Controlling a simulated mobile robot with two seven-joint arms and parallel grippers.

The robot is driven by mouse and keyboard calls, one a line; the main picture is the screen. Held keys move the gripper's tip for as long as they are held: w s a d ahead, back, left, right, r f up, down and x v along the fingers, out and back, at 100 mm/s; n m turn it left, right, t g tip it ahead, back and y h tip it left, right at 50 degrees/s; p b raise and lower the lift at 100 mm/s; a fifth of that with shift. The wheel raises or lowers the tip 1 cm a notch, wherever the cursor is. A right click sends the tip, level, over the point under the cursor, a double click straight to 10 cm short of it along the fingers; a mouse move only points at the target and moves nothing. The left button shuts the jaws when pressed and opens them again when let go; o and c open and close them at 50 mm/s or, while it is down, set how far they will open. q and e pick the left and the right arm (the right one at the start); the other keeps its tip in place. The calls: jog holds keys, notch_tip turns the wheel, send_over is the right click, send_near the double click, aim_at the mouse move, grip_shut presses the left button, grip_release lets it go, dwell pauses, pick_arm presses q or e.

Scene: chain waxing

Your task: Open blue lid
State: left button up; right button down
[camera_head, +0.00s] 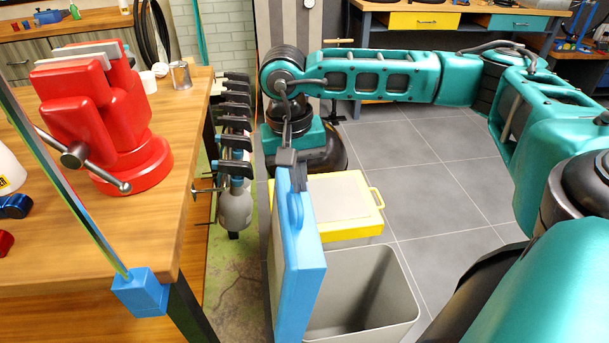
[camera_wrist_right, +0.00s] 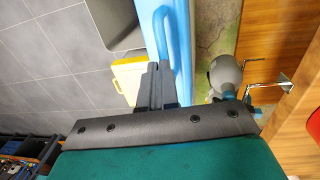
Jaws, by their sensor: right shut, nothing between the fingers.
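The blue lid (camera_head: 301,270) stands roughly upright on the left side of an open grey bin (camera_head: 385,295), whose inside shows to the right. The lid's blue loop handle (camera_head: 295,213) is on its right-hand face near the top. My right gripper (camera_head: 287,168) is at the lid's top edge, its fingers shut with nothing between them. In the right wrist view the fingers (camera_wrist_right: 157,85) are close beside the blue handle (camera_wrist_right: 163,22); I cannot tell whether they touch the lid. My left gripper is not in view.
A bin with a yellow lid (camera_head: 370,220) stands behind the grey bin. A wooden workbench (camera_head: 150,225) with a red vise (camera_head: 100,125) is on the left. Several clamps (camera_head: 235,140) hang beside it. Grey floor (camera_head: 440,210) is clear to the right.

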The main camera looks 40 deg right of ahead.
jog(key=w+a+r, duration=0.1)
jog(key=a+r, duration=0.1)
jog(key=shift+w+r, duration=0.35)
notch_tip(320, 180, up, 8)
jog(key=shift+a, duration=0.35)
jog(key=shift+s, duration=0.1)
